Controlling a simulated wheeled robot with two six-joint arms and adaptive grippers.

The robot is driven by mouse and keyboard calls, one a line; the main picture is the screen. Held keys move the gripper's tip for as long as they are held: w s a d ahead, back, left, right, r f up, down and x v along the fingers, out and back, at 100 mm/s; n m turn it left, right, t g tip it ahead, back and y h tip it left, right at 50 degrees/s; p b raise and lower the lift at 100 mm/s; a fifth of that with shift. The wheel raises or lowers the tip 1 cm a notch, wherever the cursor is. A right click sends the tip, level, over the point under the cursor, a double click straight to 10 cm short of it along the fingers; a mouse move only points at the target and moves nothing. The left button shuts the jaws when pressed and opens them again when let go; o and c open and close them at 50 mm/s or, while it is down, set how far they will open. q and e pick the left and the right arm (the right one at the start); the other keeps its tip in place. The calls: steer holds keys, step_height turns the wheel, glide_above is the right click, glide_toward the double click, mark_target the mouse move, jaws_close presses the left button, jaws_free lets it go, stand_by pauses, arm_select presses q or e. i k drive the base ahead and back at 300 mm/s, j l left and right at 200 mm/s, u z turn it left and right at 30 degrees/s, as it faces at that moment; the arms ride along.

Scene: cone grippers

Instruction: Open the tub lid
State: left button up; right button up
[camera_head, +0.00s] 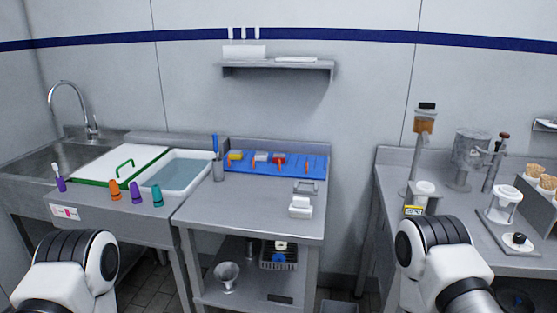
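A white lid (113,163) with a green edge and a raised green handle (124,167) lies flat over the counter between the sink and the tub. The white tub (203,157) is to its right, filled with pale blue-green water (177,175). The water is uncovered. I cannot tell what is under the lid. Only links of my two arms show, at the lower left and lower right. Neither gripper is in view, and no arm part touches the lid or the tub.
Orange, purple and teal cones (136,193) stand along the front ledge. A purple brush (60,180) stands left of them. The sink (35,160) has a tall tap (80,105). A steel table (245,210) with a blue tray (240,166) adjoins the tub. Another counter (390,155) stands right.

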mark_target(120, 164)
steer(key=i+j+z, duration=0.15)
steer(key=j, duration=0.35)
steer(key=i+j+z, duration=0.15)
steer(key=j, duration=0.3)
steer(key=j+z, duration=0.15)
steer(key=j, duration=0.35)
steer(key=i+j+z, duration=0.15)
steer(key=j, duration=0.4)
